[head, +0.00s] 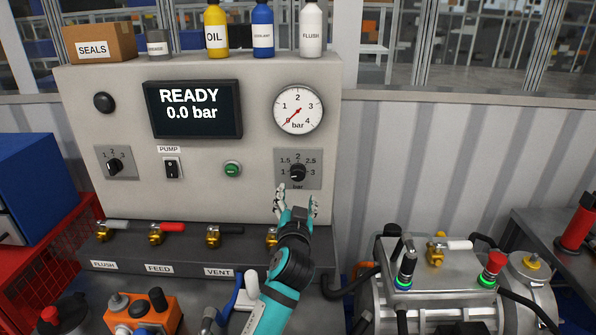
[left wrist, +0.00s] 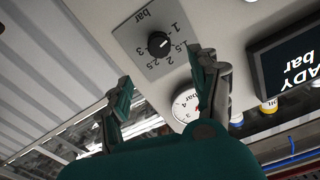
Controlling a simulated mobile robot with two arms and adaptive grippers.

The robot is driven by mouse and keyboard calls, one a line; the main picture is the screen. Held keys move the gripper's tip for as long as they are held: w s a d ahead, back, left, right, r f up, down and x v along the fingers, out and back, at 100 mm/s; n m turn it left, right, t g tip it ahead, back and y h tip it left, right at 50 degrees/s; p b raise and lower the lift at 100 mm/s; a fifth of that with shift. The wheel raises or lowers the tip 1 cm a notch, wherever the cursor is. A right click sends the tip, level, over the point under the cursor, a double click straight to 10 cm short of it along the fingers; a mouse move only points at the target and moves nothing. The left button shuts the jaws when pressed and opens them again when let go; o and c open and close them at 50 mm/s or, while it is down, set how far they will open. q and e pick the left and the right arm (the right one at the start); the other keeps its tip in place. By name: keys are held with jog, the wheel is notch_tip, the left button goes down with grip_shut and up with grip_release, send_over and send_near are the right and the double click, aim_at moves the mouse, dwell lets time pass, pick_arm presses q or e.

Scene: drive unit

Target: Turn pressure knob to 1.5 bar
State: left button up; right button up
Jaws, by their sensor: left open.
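The pressure knob (head: 298,172) is a round black knob on a grey plate marked 1, 1.5, 2, 2.5, 3 and bar. Its pale mark appears to point left, near 1; the exact setting is hard to tell. My left gripper (head: 297,197) is open and empty, just below the knob in the head view. In the left wrist view the knob (left wrist: 158,44) shows beyond the spread fingertips (left wrist: 165,72), apart from them. The pressure gauge (head: 298,110) has its red needle at the low end. The display (head: 194,109) reads READY 0.0 bar. My right gripper is not in view.
A PUMP switch (head: 172,168), a green button (head: 233,169) and another dial (head: 115,164) are left of the knob. Several valves, one with a red handle (head: 160,227), line the ledge below. Bottles (head: 263,30) stand on top. A pump unit (head: 455,270) stands right.

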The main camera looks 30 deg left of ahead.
aim_at(298, 176)
pick_arm(q)
jog(key=p+x, duration=0.2)
jog(key=x, duration=0.8)
jog(key=shift+w+a, duration=0.1)
jog(key=shift+w, duration=0.15)
jog(key=shift+w+a+f, duration=0.1)
jog(key=shift+w+a, duration=0.25)
jog(key=shift+w, duration=0.2)
jog(key=shift+a, duration=0.1)
jog(key=shift+c, duration=0.2)
jog(key=c, duration=1.1)
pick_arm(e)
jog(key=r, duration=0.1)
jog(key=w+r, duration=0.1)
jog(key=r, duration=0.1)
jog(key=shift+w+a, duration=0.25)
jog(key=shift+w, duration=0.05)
